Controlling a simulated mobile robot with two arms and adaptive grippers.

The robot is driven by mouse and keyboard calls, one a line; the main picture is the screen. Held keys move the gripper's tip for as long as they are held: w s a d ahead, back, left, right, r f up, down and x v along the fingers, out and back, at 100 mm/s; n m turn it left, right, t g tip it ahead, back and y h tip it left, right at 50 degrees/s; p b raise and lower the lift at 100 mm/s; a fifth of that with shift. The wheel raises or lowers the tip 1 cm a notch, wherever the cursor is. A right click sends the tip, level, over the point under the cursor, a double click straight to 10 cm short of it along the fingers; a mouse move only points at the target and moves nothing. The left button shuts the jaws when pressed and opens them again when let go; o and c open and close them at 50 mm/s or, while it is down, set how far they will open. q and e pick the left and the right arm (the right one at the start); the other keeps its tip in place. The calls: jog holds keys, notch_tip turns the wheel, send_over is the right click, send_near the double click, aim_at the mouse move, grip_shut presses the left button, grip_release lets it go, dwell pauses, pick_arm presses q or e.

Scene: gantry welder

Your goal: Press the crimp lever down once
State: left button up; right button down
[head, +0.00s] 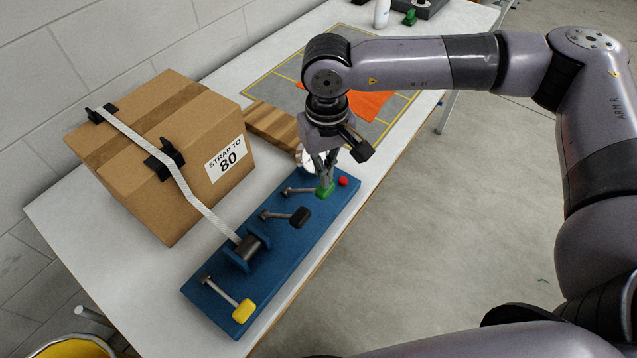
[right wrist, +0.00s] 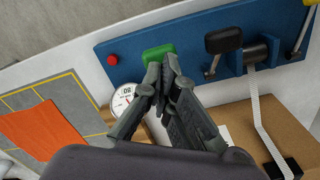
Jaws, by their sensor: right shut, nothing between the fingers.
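A blue strapping base (head: 275,250) on the white table carries three levers, with a green handle (head: 326,191), a black handle (head: 299,216) and a yellow handle (head: 243,311). No label shows which is the crimp lever. My right gripper (head: 323,176) is shut and empty, pointing down with its fingertips at the green handle. In the right wrist view the fingertips (right wrist: 166,66) overlap the near edge of the green handle (right wrist: 157,52); whether they touch it I cannot tell. The black handle (right wrist: 223,39) is beside them. My left gripper is not in view.
A cardboard box (head: 190,160) with a white strap (head: 187,185) running to a spool (head: 248,248) stands left of the base. A red button (head: 343,181) and a round dial (right wrist: 123,99) are close to my gripper. An orange sheet (head: 358,103) lies behind.

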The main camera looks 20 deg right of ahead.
aim_at(329, 189)
jog(key=shift+f, duration=0.1)
dwell(0.3)
jog(key=shift+s+d+f+b, duration=0.15)
jog(key=shift+s+f+b, duration=0.05)
jog(key=shift+f+b, duration=0.55)
jog(key=shift+s+d+f+b, duration=0.15)
jog(key=shift+s+f+b, duration=0.05)
jog(key=shift+f+b, duration=0.45)
jog(key=b, duration=0.1)
jog(key=f, duration=0.1)
jog(key=s+f+b, duration=0.1)
jog(key=shift+d+f+b, duration=0.25)
jog(key=shift+d+b, duration=0.05)
jog(key=shift+b, duration=0.05)
jog(key=f+b, duration=0.2)
jog(key=s+d+b, duration=0.1)
jog(key=shift+f+b, duration=0.35)
jog(key=shift+f, duration=0.05)
jog(key=shift+r, duration=0.1)
